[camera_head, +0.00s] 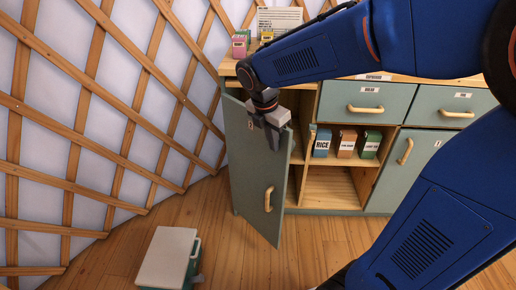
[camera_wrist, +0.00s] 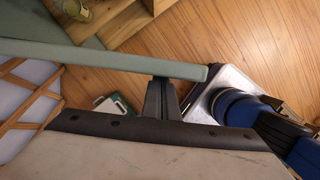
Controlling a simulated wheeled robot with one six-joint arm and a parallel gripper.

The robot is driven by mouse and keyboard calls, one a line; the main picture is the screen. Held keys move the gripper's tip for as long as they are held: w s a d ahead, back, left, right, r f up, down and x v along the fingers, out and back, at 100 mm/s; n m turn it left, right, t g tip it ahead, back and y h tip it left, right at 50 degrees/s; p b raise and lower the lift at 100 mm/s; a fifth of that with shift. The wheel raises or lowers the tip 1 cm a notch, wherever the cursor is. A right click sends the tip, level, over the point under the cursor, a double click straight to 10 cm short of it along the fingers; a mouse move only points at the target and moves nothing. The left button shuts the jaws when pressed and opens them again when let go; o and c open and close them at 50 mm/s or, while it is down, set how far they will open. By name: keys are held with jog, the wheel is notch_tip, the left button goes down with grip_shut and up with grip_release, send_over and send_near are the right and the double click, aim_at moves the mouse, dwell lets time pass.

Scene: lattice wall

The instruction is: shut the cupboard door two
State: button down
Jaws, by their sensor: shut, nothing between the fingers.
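The grey-green cupboard door (camera_head: 250,170) at the left of the cabinet stands open, swung out from its left side. It has a wooden handle (camera_head: 268,199) and a small label too small to read surely. My gripper (camera_head: 273,140) is shut and empty at the upper part of this door, near its free edge. In the wrist view the door (camera_wrist: 110,58) crosses as a long edge, and my fingertips (camera_wrist: 160,82) are at its outer face, close to the free end. Whether they touch is hard to tell.
The cabinet's other door (camera_head: 395,175) is shut, below two closed drawers (camera_head: 366,105). The open compartment shows a blue RICE box (camera_head: 322,143) and other boxes on a shelf. A white-topped green box (camera_head: 168,257) lies on the floor in front. A lattice wall (camera_head: 100,120) stands left.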

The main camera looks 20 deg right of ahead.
jog(key=w+d+n, duration=0.2)
jog(key=w+d, duration=1)
jog(key=d, duration=0.3)
jog(key=shift+w+n+t, duration=0.3)
jog(key=shift+n, duration=0.1)
jog(key=shift+a, duration=0.1)
